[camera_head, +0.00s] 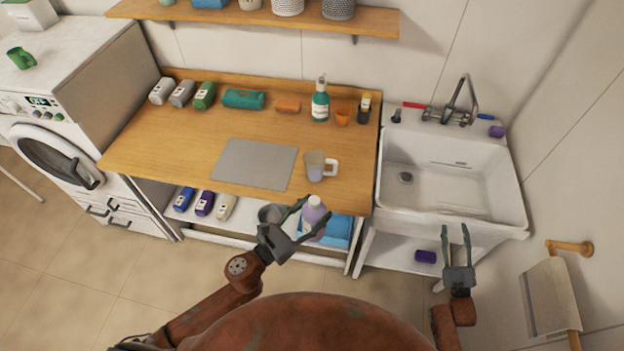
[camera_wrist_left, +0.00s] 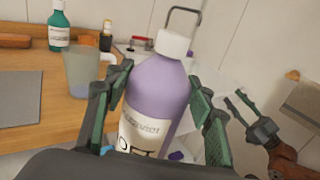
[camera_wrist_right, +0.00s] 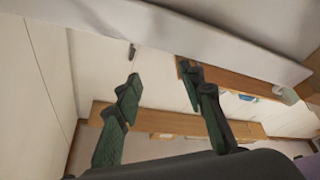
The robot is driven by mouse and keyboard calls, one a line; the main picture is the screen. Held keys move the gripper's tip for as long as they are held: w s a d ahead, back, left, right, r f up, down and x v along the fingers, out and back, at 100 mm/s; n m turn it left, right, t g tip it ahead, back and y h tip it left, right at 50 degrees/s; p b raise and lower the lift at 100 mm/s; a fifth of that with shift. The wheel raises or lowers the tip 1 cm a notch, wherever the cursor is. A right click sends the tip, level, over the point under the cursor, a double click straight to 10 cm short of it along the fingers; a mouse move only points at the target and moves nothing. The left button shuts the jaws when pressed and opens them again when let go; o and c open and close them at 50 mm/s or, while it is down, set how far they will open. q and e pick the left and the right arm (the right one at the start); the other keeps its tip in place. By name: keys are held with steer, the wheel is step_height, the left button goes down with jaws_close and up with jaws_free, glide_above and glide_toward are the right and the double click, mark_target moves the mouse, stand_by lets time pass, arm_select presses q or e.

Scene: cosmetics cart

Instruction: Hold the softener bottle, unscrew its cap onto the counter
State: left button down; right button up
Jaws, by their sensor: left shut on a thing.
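The softener bottle (camera_head: 313,213) is purple with a white cap (camera_head: 315,200) and a pale label. In the left wrist view the bottle (camera_wrist_left: 157,92) stands nearly upright between the fingers, its white cap (camera_wrist_left: 174,43) on top. My left gripper (camera_head: 306,217) is shut on the bottle's body, in front of the counter's front edge. My right gripper (camera_head: 456,236) is open and empty in front of the sink, well to the right of the bottle. It also shows open in the right wrist view (camera_wrist_right: 160,90). The wooden counter (camera_head: 210,145) lies behind the bottle.
A grey mat (camera_head: 254,164) and a mug (camera_head: 316,166) are on the counter. The white sink (camera_head: 450,178) is right. The counter's left front is clear.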

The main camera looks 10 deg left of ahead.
steer(key=w+a+r+n+g+y, duration=0.4)
steer(key=a+r+n+g+y, duration=0.15)
steer(key=a+r+y, duration=0.75)
steer(key=w+a+r+n+g+y, duration=0.35)
steer(key=a+r+n+y, duration=0.35)
steer(key=a+r, duration=0.7)
steer(key=s+a+r+n+g, duration=0.3)
steer(key=s+a+n+g, duration=0.1)
steer(key=a+g, duration=0.5)
steer(key=s+a+r+n+g, duration=0.3)
steer(key=a+n+g, duration=0.2)
steer(key=a+g, duration=0.4)
steer(key=s+a+n+g+h, duration=0.3)
steer(key=s+a+g+h, duration=0.1)
steer(key=s+a+h, duration=0.8)
steer(key=m+t+h, duration=0.7)
steer(key=t+h, duration=0.2)
steer(key=h, duration=0.2)
glide_above(312, 200)
step_height(312, 200, down, 4)
steer(key=shift+s+f, duration=0.1)
steer(key=shift+f, duration=0.25)
step_height(312, 200, down, 7)
steer(key=shift+f, duration=0.2)
